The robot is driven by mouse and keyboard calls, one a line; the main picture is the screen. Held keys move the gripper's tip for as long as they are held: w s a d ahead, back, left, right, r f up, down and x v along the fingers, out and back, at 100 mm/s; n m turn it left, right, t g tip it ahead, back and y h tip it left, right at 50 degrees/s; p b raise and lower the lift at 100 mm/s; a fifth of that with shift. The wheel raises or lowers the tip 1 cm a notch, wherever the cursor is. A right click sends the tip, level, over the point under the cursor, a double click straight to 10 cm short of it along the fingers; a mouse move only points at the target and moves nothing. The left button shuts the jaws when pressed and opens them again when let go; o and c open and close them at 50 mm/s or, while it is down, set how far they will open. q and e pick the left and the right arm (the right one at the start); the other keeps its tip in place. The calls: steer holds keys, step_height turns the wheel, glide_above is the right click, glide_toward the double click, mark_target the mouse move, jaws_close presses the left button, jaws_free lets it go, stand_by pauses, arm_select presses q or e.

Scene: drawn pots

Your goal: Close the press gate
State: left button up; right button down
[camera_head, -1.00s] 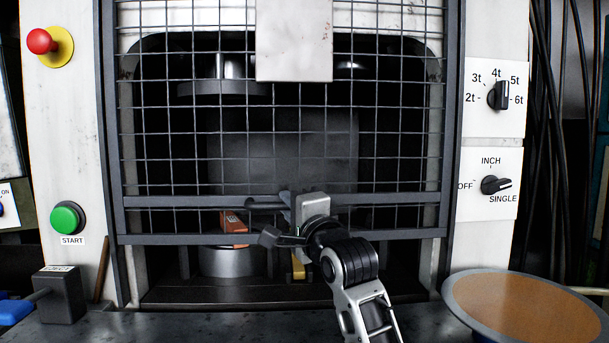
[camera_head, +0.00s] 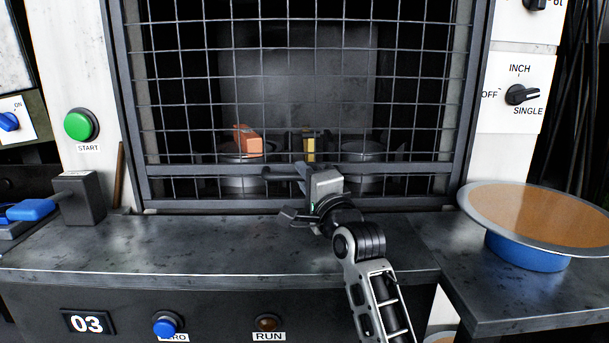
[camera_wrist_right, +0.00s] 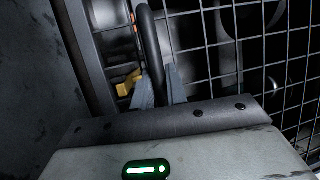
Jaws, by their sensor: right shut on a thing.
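The press gate (camera_head: 200,171) is a dark frame with wire mesh across the press opening. Its bottom bar is low, just above the front table's level, with little or no gap visible below. My right gripper (camera_head: 298,186) is shut on the gate's dark bar handle at the front of the lower rail. In the right wrist view the grey fingertips (camera_wrist_right: 160,88) are on the black handle (camera_wrist_right: 149,45), with the mesh behind. Behind the mesh are an orange-brown block (camera_head: 247,141) on a round base and a yellow piece (camera_head: 309,146). My left gripper is not in view.
A dark metal table (camera_head: 200,245) lies in front, mostly clear. A wide brown-topped dish (camera_head: 540,215) stands at the right. A dark block (camera_head: 80,197) with a blue part is at the left. Buttons (camera_head: 80,125) and a selector knob (camera_head: 520,94) flank the opening.

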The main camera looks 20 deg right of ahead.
steer(key=shift+a+f, duration=0.1)
steer(key=shift+f, duration=0.4)
steer(key=c, duration=1.5)
jaws_free()
steer(key=shift+o, duration=0.5)
steer(key=shift+r, duration=0.15)
steer(key=shift+s, duration=0.1)
steer(key=s+f, duration=0.1)
steer(key=s, duration=0.4)
steer(key=s+f, duration=0.1)
steer(key=s, duration=0.9)
steer(key=shift+s+f+p, duration=0.25)
steer(key=shift+f+p, duration=0.1)
steer(key=shift+f, duration=0.05)
steer(key=shift+r, duration=0.1)
